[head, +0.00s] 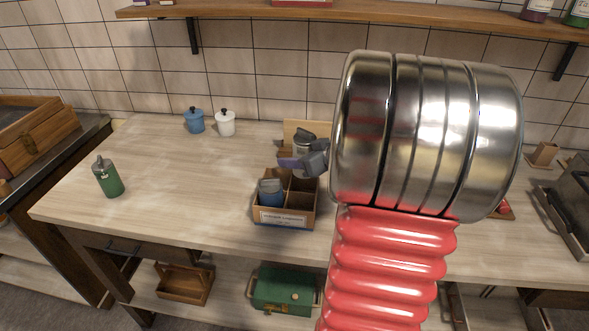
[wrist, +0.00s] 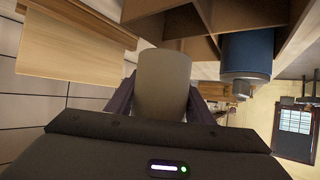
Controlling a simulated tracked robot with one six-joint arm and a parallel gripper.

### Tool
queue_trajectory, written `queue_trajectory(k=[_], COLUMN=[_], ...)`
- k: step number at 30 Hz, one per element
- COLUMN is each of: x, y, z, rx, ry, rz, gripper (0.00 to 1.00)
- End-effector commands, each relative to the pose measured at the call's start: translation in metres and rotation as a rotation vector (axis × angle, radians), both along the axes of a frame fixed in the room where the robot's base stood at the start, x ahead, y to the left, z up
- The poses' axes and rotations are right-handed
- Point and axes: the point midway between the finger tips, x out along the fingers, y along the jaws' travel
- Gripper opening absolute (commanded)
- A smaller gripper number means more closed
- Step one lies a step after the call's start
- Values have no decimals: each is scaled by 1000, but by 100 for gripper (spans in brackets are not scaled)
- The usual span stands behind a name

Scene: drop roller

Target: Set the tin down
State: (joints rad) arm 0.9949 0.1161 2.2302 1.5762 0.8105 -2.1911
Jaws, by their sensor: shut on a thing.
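My gripper (head: 303,163) is shut on a grey tin (head: 304,146) with a dark top, just above the back of a divided cardboard box (head: 284,217). In the wrist view the pale grey tin (wrist: 163,85) sits between the two dark purple fingers (wrist: 163,103). The box's brown dividers (wrist: 205,25) show close beyond it. A blue tin (head: 270,193) stands in the box's front left compartment; it also shows in the wrist view (wrist: 247,53). The other compartments that I can see into look empty. I cannot tell whether the held tin touches the box.
A green tin (head: 107,177) stands at the table's left. A blue jar (head: 194,121) and a white jar (head: 225,123) stand at the back. A wooden board (head: 297,128) is behind the held tin. The left middle of the table (head: 175,180) is clear. My arm hides much of the right.

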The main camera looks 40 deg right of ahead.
Motion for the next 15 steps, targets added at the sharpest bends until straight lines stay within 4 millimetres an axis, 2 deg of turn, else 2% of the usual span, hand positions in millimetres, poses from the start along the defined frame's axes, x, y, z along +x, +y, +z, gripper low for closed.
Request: queue_trajectory(k=[4, 10, 15], x=[0, -1, 0], y=[0, 0, -1], z=[-5, -29, -37], rx=[2, 4, -1], ry=[0, 1, 0], rz=[-1, -1, -2], gripper=[20, 20, 20])
